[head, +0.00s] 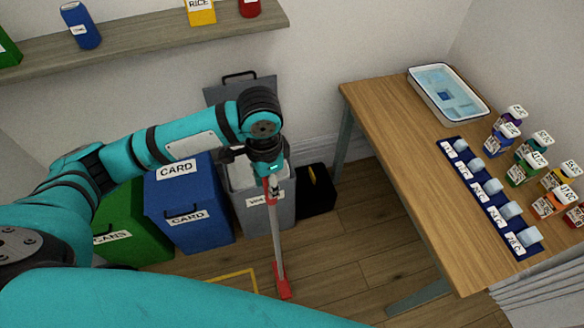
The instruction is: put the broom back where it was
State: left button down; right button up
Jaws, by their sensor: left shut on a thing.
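The broom (278,240) has a grey stick, a red part near its top and a red foot low down. It stands nearly upright, slightly tilted, in front of the grey bin. My left gripper (270,180) is shut on the broom's red upper part; the fingers are small and partly hidden by the wrist. The red foot is close to the wooden floor; I cannot tell whether it touches. A yellow outline (252,272) is marked on the floor just left of the foot. My right gripper is out of view.
A green bin (135,240), a blue CARD bin (205,235) and a grey bin (283,217) with its lid up line the wall. A black box (318,205) stands beside them. A wooden table (385,110) with a tray is at right. Floor between is clear.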

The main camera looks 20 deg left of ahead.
pick_arm(q)
jog(key=w+d+f+p, duration=0.2)
jog(key=w+f+p, duration=0.1)
jog(key=w, duration=0.7)
jog(key=shift+w+f, duration=0.25)
jog(key=shift+f, duration=0.45)
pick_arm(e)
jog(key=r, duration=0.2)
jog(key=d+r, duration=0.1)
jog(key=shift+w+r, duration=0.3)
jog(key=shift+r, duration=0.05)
pick_arm(q)
jog(key=c, duration=1)
grip_release()
jog(key=shift+s+f, duration=0.1)
jog(key=shift+f, duration=0.05)
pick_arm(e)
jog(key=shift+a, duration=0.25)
pick_arm(q)
notch_tip(320, 180, up, 12)
jog(key=b, duration=0.2)
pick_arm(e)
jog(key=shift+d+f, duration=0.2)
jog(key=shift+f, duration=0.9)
